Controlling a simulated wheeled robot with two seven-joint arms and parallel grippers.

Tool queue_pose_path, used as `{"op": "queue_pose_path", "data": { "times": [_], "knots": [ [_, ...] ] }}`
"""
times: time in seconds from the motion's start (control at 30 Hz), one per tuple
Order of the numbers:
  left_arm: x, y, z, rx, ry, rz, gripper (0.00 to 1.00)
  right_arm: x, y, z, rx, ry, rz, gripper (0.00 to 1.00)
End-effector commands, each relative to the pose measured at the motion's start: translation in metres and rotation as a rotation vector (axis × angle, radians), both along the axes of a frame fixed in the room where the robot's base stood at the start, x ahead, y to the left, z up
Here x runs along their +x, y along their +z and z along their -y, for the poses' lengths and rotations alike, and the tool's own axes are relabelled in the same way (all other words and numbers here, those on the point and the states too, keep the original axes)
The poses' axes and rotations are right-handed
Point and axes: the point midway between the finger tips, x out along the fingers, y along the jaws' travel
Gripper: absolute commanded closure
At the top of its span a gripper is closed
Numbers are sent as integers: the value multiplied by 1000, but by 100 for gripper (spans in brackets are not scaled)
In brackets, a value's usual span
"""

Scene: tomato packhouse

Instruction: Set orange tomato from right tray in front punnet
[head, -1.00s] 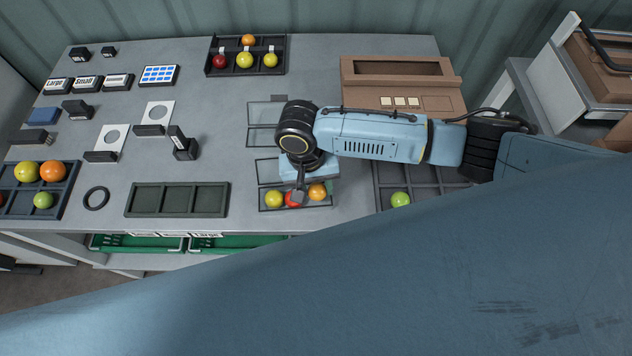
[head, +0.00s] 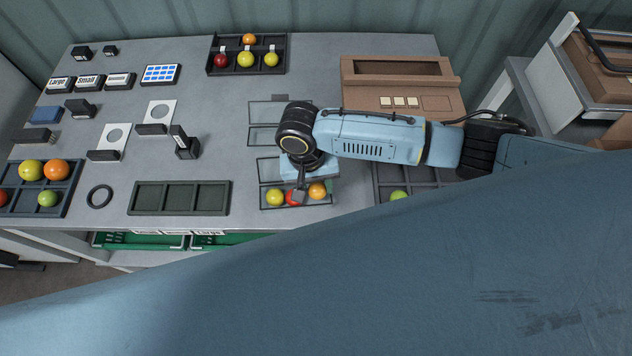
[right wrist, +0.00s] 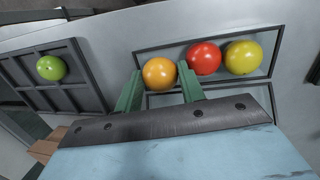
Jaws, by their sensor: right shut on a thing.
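The orange tomato (head: 317,190) is in the front row of the front punnet (head: 268,171), at its right end. It also shows in the right wrist view (right wrist: 159,73) between green fingers. My right gripper (head: 306,189) points down over the punnet and is shut on this tomato; its wrist hides part of the punnet. A red tomato (right wrist: 204,58) and a yellow tomato (right wrist: 243,57) lie beside it in the same row. The right tray (right wrist: 80,75) holds a green tomato (right wrist: 51,68), and its other visible compartments look empty. My left gripper is out of view.
A second, empty punnet (head: 263,127) lies behind the front one. An empty dark tray (head: 180,211) is to the left. A brown box (head: 400,82) stands behind my right arm. A back rack (head: 223,45) and a left tray (head: 70,196) hold tomatoes.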

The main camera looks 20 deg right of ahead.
Motion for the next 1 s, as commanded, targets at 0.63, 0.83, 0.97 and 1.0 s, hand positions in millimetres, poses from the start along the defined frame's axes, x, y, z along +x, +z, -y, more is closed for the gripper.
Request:
{"op": "queue_pose_path", "data": {
  "times": [0.63, 0.83, 0.97, 1.0],
  "knots": [
    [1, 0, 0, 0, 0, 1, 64, 0, 0, 0, -1, 0, -1, 41],
    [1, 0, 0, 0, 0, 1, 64, 0, 0, 0, -1, 0, -1, 50],
    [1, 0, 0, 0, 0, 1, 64, 0, 0, 0, -1, 0, -1, 50],
    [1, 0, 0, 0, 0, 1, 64, 0, 0, 0, -1, 0, -1, 50]
  ]
}}
